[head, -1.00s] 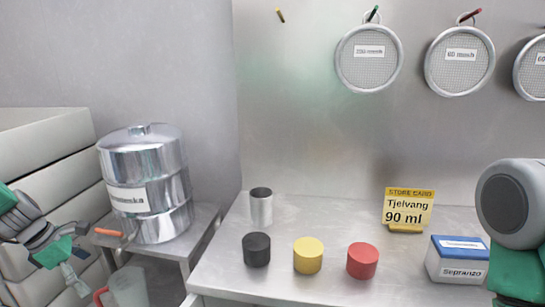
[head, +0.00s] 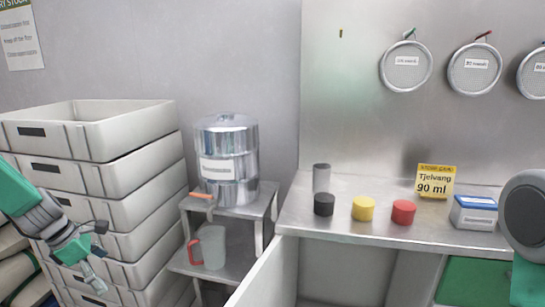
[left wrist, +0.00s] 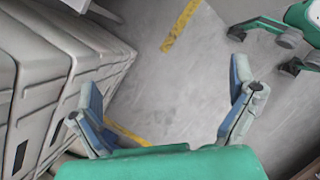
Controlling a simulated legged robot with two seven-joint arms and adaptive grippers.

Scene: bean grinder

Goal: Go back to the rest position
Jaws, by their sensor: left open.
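My left gripper (head: 92,258) is at the lower left of the head view, in front of the stacked crates. In the left wrist view the left gripper (left wrist: 170,105) has its two blue-padded fingers spread wide, with nothing between them, above the grey floor (left wrist: 190,75). At the right edge of the head view a grey and green part of my right arm (head: 527,215) shows; its gripper is out of the picture.
White crates (head: 100,180) are stacked close by my left gripper. A metal canister (head: 228,160) stands on a small side table, with a jug (head: 212,247) below. The steel counter (head: 340,228) bears several small containers and a yellow card (head: 435,182).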

